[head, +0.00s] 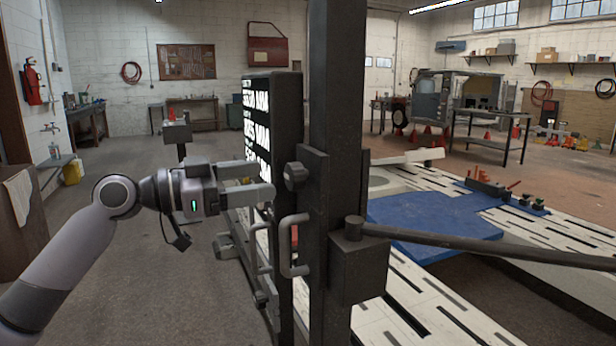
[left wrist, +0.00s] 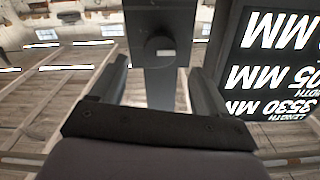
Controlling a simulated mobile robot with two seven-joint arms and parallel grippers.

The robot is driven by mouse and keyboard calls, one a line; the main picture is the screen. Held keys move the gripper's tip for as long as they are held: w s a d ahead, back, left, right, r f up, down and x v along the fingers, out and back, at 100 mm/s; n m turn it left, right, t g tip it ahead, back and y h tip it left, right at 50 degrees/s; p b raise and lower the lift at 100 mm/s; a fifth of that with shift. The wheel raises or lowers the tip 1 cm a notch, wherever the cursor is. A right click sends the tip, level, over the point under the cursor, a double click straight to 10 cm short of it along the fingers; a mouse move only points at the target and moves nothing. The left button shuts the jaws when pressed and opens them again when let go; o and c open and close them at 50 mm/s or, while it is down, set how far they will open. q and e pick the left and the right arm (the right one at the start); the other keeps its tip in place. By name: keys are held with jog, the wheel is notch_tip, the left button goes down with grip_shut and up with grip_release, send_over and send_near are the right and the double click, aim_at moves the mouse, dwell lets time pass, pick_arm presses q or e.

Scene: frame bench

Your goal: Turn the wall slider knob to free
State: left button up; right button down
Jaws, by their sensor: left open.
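The wall slider knob (head: 296,176) is a dark round knob on the side of a block on the upright dark post (head: 337,100). In the left wrist view the knob (left wrist: 158,48) faces me and has a short white mark on it that looks nearly level there. My left gripper (head: 262,179) is open and empty, just left of the knob and pointing at it. In the left wrist view its fingertips (left wrist: 157,72) stand apart on either side of the post, with the knob between them and a little beyond. My right gripper is not seen.
A dark display board (head: 272,115) with white millimetre figures stands behind the post. A grey handle (head: 294,246) sticks out below the knob. A long dark bar (head: 480,245) runs right from the post over a white slotted bench with a blue plate (head: 425,222).

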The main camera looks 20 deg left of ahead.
aim_at(288, 177)
pick_arm(q)
jog(key=shift+w+d+r, duration=0.15)
jog(key=shift+w+d, duration=0.05)
jog(key=shift+w, duration=0.05)
jog(key=p+x, duration=0.2)
jog(key=x, duration=0.3)
jog(key=shift+w+d, duration=0.35)
jog(key=shift+w, duration=0.05)
jog(key=c, duration=1)
